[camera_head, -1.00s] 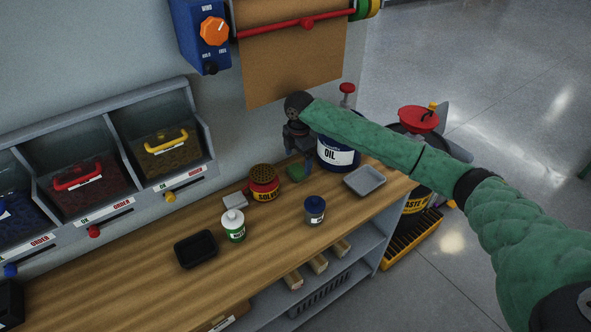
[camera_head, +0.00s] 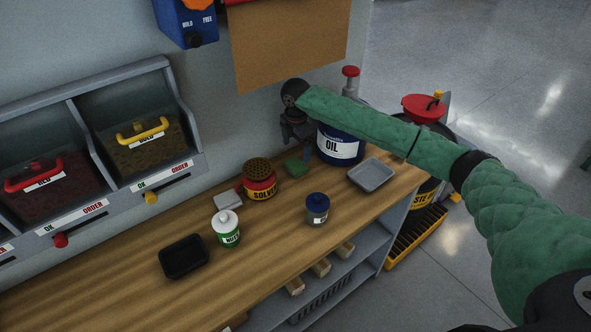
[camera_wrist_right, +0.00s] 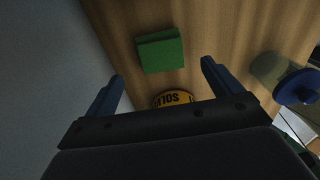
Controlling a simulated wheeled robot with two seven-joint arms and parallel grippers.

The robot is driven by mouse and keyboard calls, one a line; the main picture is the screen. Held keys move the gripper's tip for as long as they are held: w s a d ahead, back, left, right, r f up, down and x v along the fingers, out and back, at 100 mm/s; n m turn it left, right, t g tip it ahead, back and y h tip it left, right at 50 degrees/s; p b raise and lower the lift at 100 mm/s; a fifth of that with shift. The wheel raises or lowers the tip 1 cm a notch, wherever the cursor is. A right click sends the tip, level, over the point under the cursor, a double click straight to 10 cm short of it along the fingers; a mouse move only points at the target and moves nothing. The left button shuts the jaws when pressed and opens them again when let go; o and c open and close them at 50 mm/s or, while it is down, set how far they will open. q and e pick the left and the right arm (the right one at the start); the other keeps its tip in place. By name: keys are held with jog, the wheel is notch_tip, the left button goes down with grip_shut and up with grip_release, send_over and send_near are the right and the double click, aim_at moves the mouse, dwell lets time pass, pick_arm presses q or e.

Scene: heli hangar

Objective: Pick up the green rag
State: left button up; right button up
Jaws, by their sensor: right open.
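The green rag (camera_head: 296,167) is a small folded square lying on the wooden bench (camera_head: 130,300), between the yellow-and-red solvent-type can (camera_head: 260,183) and the oil drum (camera_head: 338,146). In the right wrist view the rag (camera_wrist_right: 160,50) lies flat on the wood, beyond the fingertips and between their lines. My right gripper (camera_head: 305,145) hangs from the green-sleeved arm above the back of the bench, close to the rag. Its two blue fingers are apart and empty in the wrist view (camera_wrist_right: 160,80). My left gripper is not in view.
A grey tray (camera_head: 371,175), a blue-lidded jar (camera_head: 317,209), a white-topped green bottle (camera_head: 226,229) and a black tray (camera_head: 183,257) stand on the bench. The wall with a brown board (camera_head: 288,45) is close behind. The front left of the bench is clear.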

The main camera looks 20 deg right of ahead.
aim_at(296, 164)
jog(key=shift+s+f+p, duration=0.1)
jog(key=shift+f+p, duration=0.25)
jog(key=shift+f, duration=0.25)
notch_tip(296, 164, down, 2)
jog(key=shift+p, duration=0.35)
jog(key=shift+f+p, duration=0.75)
jog(key=shift+f, duration=1.4)
jog(key=c, duration=1.1)
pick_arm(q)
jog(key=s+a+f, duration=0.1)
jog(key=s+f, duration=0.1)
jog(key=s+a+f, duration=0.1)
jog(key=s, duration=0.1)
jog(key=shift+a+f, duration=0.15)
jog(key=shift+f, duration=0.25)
pick_arm(e)
jog(key=shift+c, duration=0.2)
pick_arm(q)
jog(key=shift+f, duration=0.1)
